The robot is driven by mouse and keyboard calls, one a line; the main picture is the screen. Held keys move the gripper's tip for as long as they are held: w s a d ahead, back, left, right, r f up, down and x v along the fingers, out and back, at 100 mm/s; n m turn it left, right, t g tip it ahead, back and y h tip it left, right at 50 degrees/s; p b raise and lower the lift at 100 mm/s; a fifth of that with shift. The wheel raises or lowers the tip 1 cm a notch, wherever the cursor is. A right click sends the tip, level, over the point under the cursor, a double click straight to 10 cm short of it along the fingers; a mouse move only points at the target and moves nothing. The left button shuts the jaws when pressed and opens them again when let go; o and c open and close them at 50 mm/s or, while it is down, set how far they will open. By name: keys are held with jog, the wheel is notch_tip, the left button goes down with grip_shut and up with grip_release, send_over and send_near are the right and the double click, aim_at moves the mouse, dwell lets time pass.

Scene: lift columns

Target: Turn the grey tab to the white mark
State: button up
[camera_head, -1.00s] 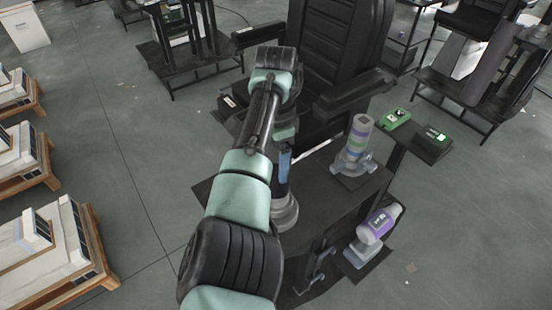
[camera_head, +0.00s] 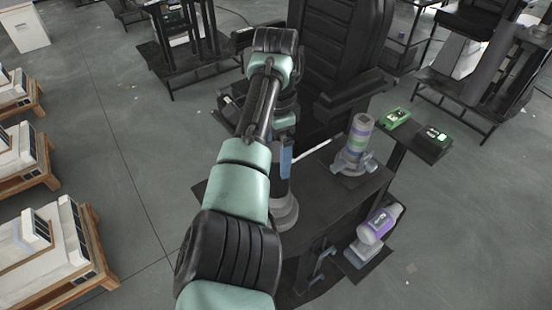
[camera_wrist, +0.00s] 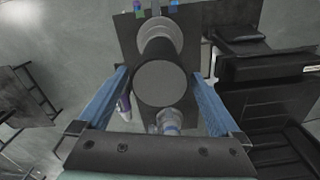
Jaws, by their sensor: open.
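In the wrist view a dark round-topped column (camera_wrist: 160,83) stands between the two blue fingers of my gripper (camera_wrist: 159,78). The fingers are wide apart, with gaps on both sides of the column. A pale grey round collar (camera_wrist: 160,32) shows beyond it. In the head view one blue finger of my gripper (camera_head: 286,162) shows beside my arm, above a grey round base (camera_head: 284,213) on the black table. My arm hides most of that spot. I cannot make out the grey tab or the white mark for certain in either view.
A purple-and-white cylinder (camera_head: 378,226) sits lower. A black chair (camera_head: 338,65) stands behind.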

notch_tip(320, 180, up, 11)
jog(key=shift+f, duration=0.2)
dwell(0.4)
